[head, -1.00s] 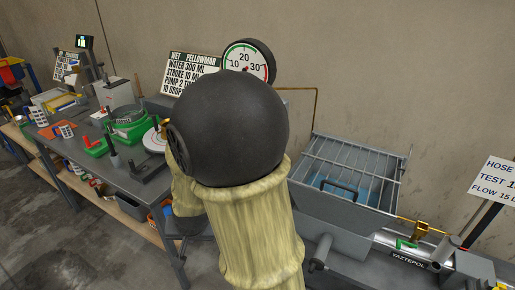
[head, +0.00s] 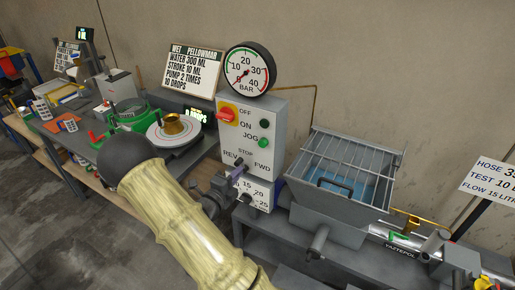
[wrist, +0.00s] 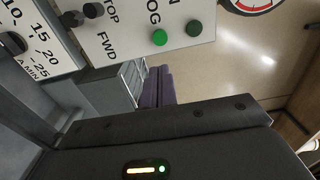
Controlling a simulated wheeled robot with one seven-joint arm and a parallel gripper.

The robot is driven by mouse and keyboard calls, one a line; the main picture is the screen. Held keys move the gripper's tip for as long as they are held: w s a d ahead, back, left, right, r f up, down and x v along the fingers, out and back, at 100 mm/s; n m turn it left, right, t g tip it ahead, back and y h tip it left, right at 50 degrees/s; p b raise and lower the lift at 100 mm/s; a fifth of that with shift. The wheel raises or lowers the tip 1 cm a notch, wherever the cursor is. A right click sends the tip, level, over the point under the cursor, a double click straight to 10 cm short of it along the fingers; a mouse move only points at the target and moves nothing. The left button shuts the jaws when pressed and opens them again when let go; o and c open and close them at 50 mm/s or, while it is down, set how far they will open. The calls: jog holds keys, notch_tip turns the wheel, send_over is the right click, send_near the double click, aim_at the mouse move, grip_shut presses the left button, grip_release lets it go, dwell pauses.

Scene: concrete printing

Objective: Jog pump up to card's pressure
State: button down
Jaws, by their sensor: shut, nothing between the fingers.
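The grey pump control box (head: 275,110) carries a red rotary switch (head: 228,115), a bright green JOG button (head: 263,143) and a darker button (head: 263,124) above it. The JOG button also shows in the wrist view (wrist: 159,38). The pressure gauge (head: 249,69) sits on top; its thin needle is hard to read, seemingly at the lower left. The card (head: 492,184) at the right edge reads HOSE, TEST 10 and FLOW 15, its end cut off.
A gridded hopper (head: 345,175) with a handle stands right of the box. A flow dial panel (head: 262,192) is below the selector. A white text board (head: 195,72) and a scale (head: 175,130) with a brass cup stand left.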

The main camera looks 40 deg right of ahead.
jog(key=shift+d, duration=0.1)
jog(key=p, duration=0.7)
send_near(262, 145)
jog(key=x, duration=0.5)
jog(key=shift+d+r, duration=0.2)
jog(key=shift+r, duration=0.05)
jog(key=shift+w+d+f+p, duration=0.2)
jog(key=shift+w+d+p, duration=0.15)
jog(key=shift+d+p, duration=0.25)
